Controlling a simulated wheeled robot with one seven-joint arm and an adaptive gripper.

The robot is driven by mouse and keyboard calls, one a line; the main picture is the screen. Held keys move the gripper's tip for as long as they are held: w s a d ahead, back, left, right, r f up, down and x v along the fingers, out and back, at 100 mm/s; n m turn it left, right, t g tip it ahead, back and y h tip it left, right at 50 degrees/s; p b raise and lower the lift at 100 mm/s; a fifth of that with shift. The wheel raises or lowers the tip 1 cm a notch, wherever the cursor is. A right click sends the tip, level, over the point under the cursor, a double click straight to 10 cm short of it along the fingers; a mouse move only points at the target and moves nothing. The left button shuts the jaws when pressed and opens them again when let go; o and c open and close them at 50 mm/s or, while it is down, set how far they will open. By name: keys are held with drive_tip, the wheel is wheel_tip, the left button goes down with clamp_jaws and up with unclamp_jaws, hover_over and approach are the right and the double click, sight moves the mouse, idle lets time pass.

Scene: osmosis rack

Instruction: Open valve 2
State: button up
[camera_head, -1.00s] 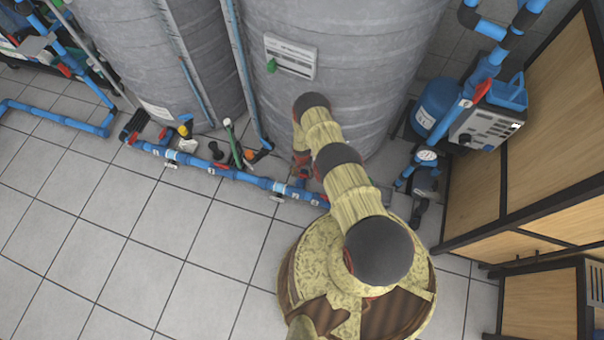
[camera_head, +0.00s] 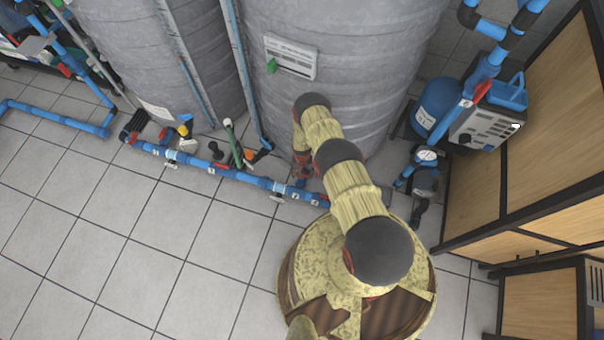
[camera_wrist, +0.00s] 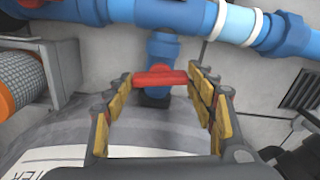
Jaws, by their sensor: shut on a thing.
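In the wrist view, a red valve handle (camera_wrist: 160,79) sits on a short blue vertical valve body (camera_wrist: 162,48) that joins a blue pipe (camera_wrist: 190,14). My gripper (camera_wrist: 160,84) has its yellow-padded fingers on either side of the red handle, with the tips at its two ends, and is shut on it. In the head view, my gripper is down by the floor pipe at the foot of the right grey tank, largely hidden by my arm. I cannot read a valve number on this handle.
Two large grey tanks (camera_head: 345,50) stand behind the blue floor pipe (camera_head: 240,176). A blue canister (camera_head: 437,105) and a control box (camera_head: 485,125) stand right, by a wooden-panelled cabinet (camera_head: 545,110). The tiled floor (camera_head: 130,230) at left front is clear.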

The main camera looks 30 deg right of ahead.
drive_tip(key=n, duration=0.4)
drive_tip(key=shift+n, duration=0.3)
drive_tip(key=n, duration=0.3)
drive_tip(key=shift+n, duration=0.3)
drive_tip(key=n, duration=0.4)
drive_tip(key=shift+n, duration=1.7)
drive_tip(key=o, duration=1.2)
drive_tip(key=shift+c, duration=0.2)
drive_tip(key=shift+w, duration=0.1)
